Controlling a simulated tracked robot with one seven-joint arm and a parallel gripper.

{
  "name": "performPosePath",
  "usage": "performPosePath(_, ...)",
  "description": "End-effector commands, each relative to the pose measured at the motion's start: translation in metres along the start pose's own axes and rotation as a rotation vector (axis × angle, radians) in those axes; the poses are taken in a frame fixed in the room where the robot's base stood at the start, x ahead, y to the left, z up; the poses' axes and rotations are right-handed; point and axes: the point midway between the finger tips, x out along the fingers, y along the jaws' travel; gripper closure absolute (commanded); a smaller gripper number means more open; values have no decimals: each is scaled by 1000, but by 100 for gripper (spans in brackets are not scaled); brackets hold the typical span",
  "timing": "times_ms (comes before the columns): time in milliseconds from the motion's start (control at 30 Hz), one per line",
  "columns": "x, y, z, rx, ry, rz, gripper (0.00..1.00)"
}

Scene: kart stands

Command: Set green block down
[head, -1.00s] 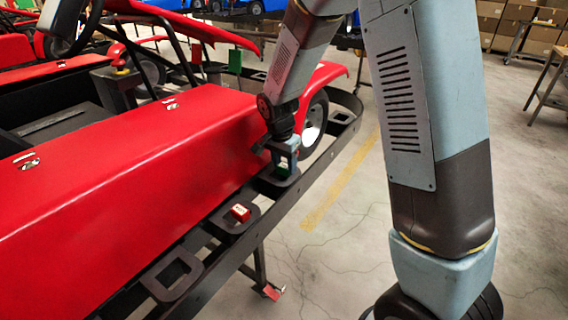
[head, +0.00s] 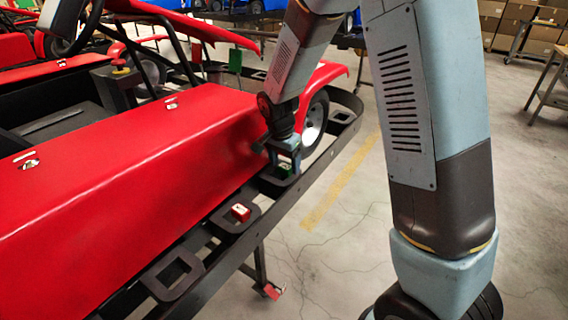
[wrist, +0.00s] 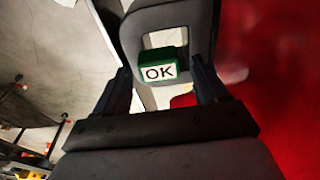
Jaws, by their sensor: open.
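The green block (wrist: 160,66) shows in the wrist view with a white "OK" label facing the camera. It lies at the near edge of a dark bracket (wrist: 178,17) with a square opening, beyond and between my fingertips. In the head view the green block (head: 285,170) sits low under my gripper (head: 284,158), at the dark bracket on the kart's side rail. My gripper (wrist: 160,75) is open, with one finger on each side of the block. Whether a finger touches the block cannot be told.
A red block (head: 240,212) sits on the neighbouring bracket (head: 222,222). Another bracket (head: 160,290) nearer the camera is empty. The red kart body (head: 140,165) lies close to the left of my gripper. Concrete floor (head: 335,230) is open to the right.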

Motion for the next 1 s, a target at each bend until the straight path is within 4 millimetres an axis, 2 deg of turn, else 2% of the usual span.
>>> performPosePath(167,-26,-1,0,0,2,-4,28)
performPosePath(400,-74,-1,-1,1,2,-5,28)
performPosePath(600,-103,0,0,0,1,-3,28)
performPosePath(800,-116,0,0,1,1,-1,28)
performPosePath(1000,-120,3,-2,-2,0,-4,28)
